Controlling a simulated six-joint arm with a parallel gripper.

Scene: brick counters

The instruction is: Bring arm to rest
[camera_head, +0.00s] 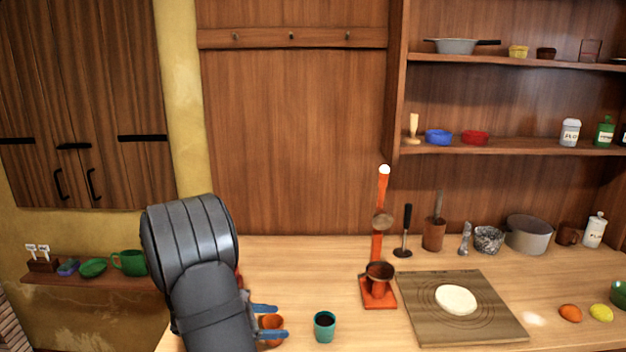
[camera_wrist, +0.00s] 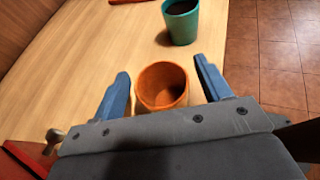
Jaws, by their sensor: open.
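My arm reaches down at the left of the counter in the head view. My gripper (camera_head: 265,321) has blue fingers and points to the right over the wooden counter (camera_head: 330,260). In the wrist view my gripper (camera_wrist: 160,88) is open, with one finger on each side of an orange cup (camera_wrist: 162,86). The cup (camera_head: 271,322) also shows between the fingers in the head view, partly hidden by them. It looks empty, and a gap shows beside it in the wrist view.
A teal cup (camera_head: 324,326) with dark contents stands just right of my gripper. An orange stand (camera_head: 379,285) rises farther right, beside a board (camera_head: 425,322) with pale dough (camera_head: 455,300). A small shelf with green dishes (camera_head: 92,267) lies to the left.

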